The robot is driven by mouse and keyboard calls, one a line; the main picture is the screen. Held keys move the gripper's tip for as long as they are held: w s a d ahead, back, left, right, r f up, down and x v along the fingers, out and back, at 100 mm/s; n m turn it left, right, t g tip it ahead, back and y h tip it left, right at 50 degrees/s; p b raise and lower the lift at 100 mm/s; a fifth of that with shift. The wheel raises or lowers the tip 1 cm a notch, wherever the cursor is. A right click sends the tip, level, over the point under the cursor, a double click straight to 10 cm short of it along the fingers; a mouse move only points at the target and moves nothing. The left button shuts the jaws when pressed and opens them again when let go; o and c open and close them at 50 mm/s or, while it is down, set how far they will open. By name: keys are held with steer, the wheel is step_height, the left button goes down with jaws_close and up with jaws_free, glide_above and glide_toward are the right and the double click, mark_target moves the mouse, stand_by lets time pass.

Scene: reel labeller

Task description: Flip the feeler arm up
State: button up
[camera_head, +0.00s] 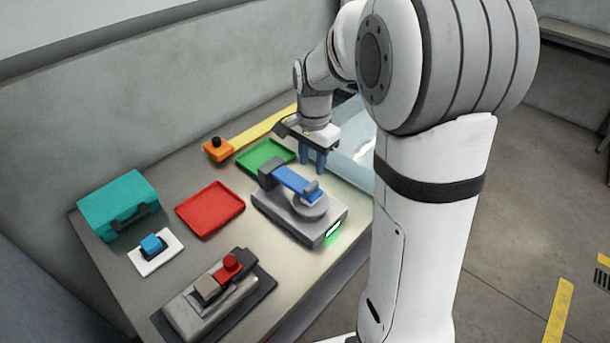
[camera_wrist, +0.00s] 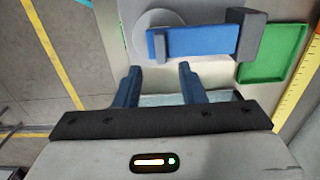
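The reel labeller (camera_head: 281,218) is a grey machine with a green light at its front corner. Its blue feeler arm (camera_head: 294,181) lies down across the machine, from a dark grey block at the back to over a grey round disc (camera_head: 311,207). In the wrist view the feeler arm (camera_wrist: 205,41) lies level, with a small upright grey-blue tab near its free end. My gripper (camera_head: 313,160) has blue fingers pointing down, beside the machine on its far side. In the wrist view my gripper (camera_wrist: 158,75) is open and empty, its fingertips apart from the feeler arm.
A green tray (camera_head: 265,156) and red tray (camera_head: 210,209) lie beside the machine. A teal case (camera_head: 118,204), an orange block with a black knob (camera_head: 217,149), a blue button on a white plate (camera_head: 153,245) and a red-knobbed device (camera_head: 226,285) stand around them.

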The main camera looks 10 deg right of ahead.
mark_target(311, 186)
step_height(311, 186, down, 7)
steer(key=shift+f+p, duration=0.15)
steer(key=shift+p, duration=0.2)
jaws_close()
stand_by(0.3)
